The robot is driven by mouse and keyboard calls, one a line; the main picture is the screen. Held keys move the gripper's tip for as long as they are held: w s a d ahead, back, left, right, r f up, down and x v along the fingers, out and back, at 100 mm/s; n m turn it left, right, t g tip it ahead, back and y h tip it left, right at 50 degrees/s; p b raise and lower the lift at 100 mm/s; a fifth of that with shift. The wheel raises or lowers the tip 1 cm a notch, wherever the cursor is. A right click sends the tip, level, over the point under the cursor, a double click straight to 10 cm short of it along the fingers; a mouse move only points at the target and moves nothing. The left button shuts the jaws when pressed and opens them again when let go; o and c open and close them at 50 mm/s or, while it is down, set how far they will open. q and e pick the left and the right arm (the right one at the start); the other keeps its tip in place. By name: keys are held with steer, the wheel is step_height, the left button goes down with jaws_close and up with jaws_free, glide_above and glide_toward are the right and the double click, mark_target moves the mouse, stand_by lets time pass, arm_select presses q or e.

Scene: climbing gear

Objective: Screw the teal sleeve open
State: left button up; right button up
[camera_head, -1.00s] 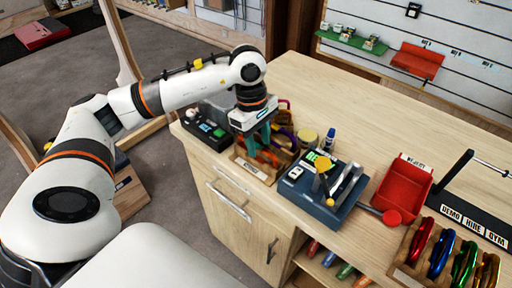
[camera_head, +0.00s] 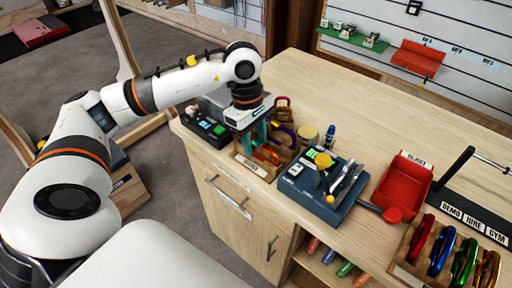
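My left gripper (camera_head: 254,137) points down over a labelled wooden tray (camera_head: 252,167) near the counter's left front edge. An orange-red carabiner (camera_head: 267,156) lies in the tray, just below and beside the fingers. A purple carabiner (camera_head: 286,131) and a crimson one (camera_head: 283,101) show behind it. I cannot make out a teal sleeve; it may be hidden by the gripper, or blend with the teal fingers. Whether the fingers touch anything cannot be told. My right gripper is not in view.
A dark device with a green screen (camera_head: 205,128) stands left of the tray. A blue-grey box (camera_head: 318,198) with a yellow knob stands right of it. Further right are a red reject bin (camera_head: 401,184) and a rack of coloured carabiners (camera_head: 411,271). The counter behind (camera_head: 345,100) is clear.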

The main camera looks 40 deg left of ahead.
mark_target(257, 141)
arm_select(q)
steer(key=shift+s, duration=0.15)
steer(key=shift+f, duration=0.15)
steer(key=shift+f+b, duration=1.35)
steer(key=shift+b, duration=0.05)
steer(key=shift+w, duration=0.75)
steer(key=shift+r, duration=0.2)
steer(key=shift+r+p, duration=0.75)
steer(key=shift+r, duration=0.55)
steer(key=shift+s+b, duration=0.35)
steer(key=shift+s, duration=0.4)
